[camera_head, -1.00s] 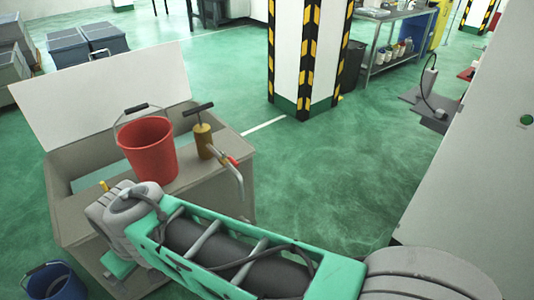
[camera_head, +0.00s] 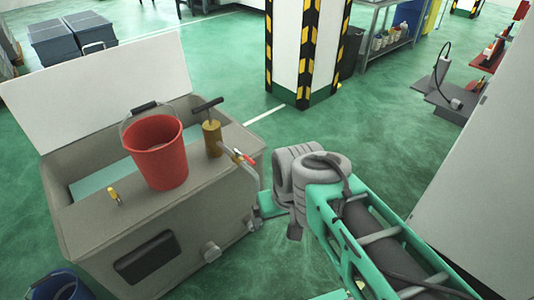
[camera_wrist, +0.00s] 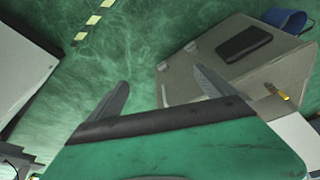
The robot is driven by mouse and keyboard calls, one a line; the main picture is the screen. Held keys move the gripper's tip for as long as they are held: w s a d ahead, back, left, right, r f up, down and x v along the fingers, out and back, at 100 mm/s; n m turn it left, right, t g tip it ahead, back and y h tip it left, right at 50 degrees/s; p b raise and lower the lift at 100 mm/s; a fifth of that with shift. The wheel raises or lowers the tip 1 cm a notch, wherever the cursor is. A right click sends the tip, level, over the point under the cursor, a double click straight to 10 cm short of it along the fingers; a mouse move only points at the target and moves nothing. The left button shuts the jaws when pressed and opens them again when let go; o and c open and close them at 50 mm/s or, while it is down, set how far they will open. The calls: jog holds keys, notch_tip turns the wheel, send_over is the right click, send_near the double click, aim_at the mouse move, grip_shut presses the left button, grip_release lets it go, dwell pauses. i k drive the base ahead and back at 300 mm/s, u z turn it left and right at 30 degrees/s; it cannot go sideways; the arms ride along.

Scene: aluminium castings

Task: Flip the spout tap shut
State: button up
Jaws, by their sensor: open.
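A brass hand pump (camera_head: 212,140) with a dark T-handle stands on the beige tank's top, right of a red bucket. From it a spout with a small red-lever tap (camera_head: 244,158) reaches right, and a pale pipe bends down at the tank's edge. Whether the lever is open or shut is too small to tell. My gripper shows in the wrist view (camera_wrist: 162,95), two fingers spread apart with nothing between them. In the head view my wrist is right of the tap, apart from it, and the fingers are not clear. The red-lever tap does not show in the wrist view.
The red bucket (camera_head: 157,155) stands close left of the pump. A small brass fitting (camera_head: 114,196) is on the tank (camera_head: 205,215), whose white lid (camera_head: 105,85) stands raised. A blue bucket (camera_head: 62,287) is at lower left.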

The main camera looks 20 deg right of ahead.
aim_at(237, 152)
jog(key=z, duration=1)
jog(key=i, duration=0.75)
jog(key=u, duration=2.4)
